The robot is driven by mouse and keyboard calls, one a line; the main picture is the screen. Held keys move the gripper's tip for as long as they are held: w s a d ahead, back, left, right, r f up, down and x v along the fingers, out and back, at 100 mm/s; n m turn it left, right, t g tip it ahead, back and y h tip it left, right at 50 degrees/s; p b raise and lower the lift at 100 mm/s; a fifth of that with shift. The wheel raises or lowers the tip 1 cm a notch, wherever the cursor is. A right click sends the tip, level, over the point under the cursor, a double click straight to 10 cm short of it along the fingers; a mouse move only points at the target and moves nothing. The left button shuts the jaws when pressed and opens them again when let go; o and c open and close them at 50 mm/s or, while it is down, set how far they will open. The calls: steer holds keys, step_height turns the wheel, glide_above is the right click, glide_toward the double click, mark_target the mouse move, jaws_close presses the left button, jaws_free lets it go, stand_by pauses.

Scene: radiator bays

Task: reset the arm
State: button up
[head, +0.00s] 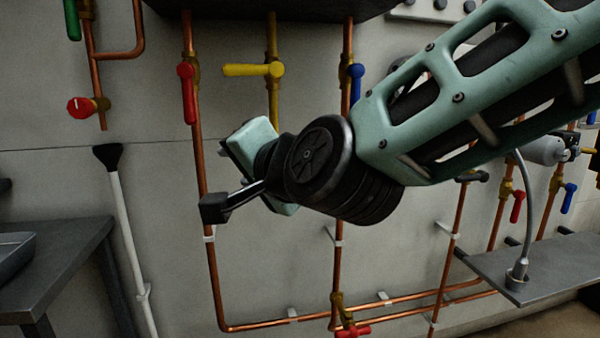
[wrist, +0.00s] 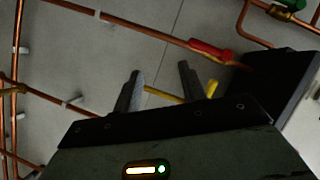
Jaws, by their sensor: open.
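My arm reaches in from the upper right in the head view, a pale green link ending in a black wrist joint. Beyond the fingers is a yellow lever valve (wrist: 164,96), also in the head view (head: 252,70). I cannot tell the exact gap between the fingers and it.
A red lever valve (head: 187,92) is left of the yellow one, a blue lever (head: 356,84) right. A dark unit (head: 270,6) hangs above. A dark table (head: 60,262) stands left, and a grey shelf (head: 545,268) with a lamp stem right. Copper pipes run along the wall.

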steer(key=s+d+f+n+g+h, duration=0.8)
steer(key=s+d+f+n+g, duration=0.4)
steer(key=s+d+f, duration=1)
step_height(320, 180, up, 17)
steer(key=d+p, duration=0.1)
steer(key=p, duration=1.5)
steer(key=shift+w+d+h, duration=0.2)
steer(key=shift+w+h, duration=0.05)
steer(key=shift+h, duration=0.15)
